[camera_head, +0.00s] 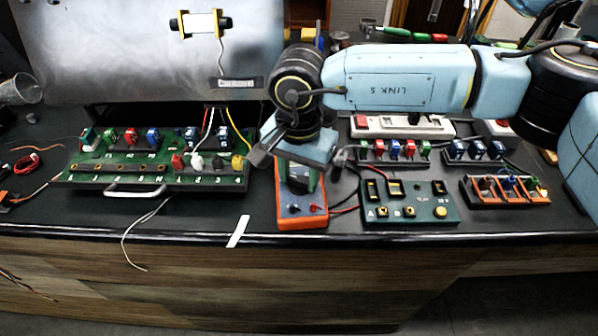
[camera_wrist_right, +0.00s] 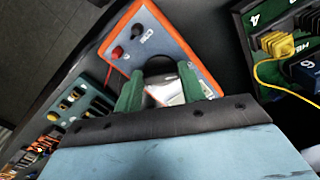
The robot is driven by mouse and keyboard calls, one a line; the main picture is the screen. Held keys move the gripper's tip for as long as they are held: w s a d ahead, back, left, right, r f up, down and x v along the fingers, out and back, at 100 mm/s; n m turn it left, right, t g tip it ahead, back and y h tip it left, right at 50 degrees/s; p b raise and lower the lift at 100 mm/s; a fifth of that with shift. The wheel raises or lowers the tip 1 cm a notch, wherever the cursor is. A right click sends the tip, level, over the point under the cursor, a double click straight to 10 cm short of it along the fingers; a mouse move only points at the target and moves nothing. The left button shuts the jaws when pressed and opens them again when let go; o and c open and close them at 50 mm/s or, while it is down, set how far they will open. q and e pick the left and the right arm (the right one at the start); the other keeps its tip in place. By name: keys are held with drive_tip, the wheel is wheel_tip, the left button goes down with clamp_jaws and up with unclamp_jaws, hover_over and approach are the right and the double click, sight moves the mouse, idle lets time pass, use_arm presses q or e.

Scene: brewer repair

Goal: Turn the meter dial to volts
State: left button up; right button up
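The meter (camera_head: 312,218) is an orange-edged box with a grey-blue face, standing near the table's front edge. In the right wrist view, the meter (camera_wrist_right: 157,34) has a red and a black knob or jack at one end. A dark round part, likely the dial (camera_wrist_right: 159,66), shows between my finger tips; its pointer setting cannot be read. My right gripper (camera_head: 299,182) is over the far part of the meter and hides it from the head. In the wrist view the right gripper (camera_wrist_right: 158,82) has its green fingers apart; contact cannot be told. My left gripper is not in view.
A green terminal board (camera_head: 150,172) with coloured plugs lies left of the meter. A dark green button panel (camera_head: 410,206) is close on its right, with an orange-framed rack (camera_head: 506,191) beyond. Red and black leads run from the meter's right side.

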drive_tip(key=c, duration=0.4)
drive_tip(key=shift+c, duration=0.2)
